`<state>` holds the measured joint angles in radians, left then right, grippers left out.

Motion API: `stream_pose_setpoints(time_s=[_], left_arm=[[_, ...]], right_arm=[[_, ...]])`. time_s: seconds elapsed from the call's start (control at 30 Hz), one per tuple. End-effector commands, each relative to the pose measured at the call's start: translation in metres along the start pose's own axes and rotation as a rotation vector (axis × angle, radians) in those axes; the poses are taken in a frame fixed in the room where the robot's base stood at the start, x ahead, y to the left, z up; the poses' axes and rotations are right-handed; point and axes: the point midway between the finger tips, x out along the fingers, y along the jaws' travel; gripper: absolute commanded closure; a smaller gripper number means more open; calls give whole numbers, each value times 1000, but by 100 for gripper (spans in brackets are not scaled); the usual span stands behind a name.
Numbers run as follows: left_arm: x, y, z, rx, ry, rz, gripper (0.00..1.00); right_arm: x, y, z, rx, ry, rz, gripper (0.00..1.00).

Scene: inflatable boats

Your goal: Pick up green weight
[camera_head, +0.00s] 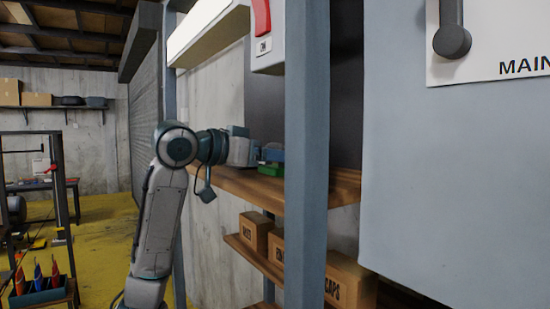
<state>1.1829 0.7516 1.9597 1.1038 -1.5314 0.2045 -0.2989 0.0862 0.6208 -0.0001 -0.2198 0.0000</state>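A small green block (271,169), which may be the green weight, sits on the upper wooden shelf behind the blue-grey post. The post hides its right side. A small blue item (273,155) shows just above and behind it. My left gripper (254,155) reaches over the shelf from the left, with its front end right beside the green and blue items. The fingers are too small and covered to tell whether they are open or touching anything. My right gripper is not in view.
The upper wooden shelf (235,184) has bare room in front. Cardboard boxes (290,251) stand on the lower shelf. A vertical blue-grey post (306,150) and a large grey cabinet (440,180) block the right side. Yellow floor (105,245) lies open at left.

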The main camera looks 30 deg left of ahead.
Motion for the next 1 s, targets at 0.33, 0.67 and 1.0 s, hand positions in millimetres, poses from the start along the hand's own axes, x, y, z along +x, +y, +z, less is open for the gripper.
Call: stream_pose_setpoints(time_s=[0.33, 0.67, 1.0], left_arm=[[14, 0, 1, 0, 0, 0, 18], [14, 0, 0, 0, 0, 0, 73], [14, 0, -1, 0, 2, 0, 77]], right_arm=[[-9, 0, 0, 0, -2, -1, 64], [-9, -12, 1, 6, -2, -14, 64], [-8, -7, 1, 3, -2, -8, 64]])
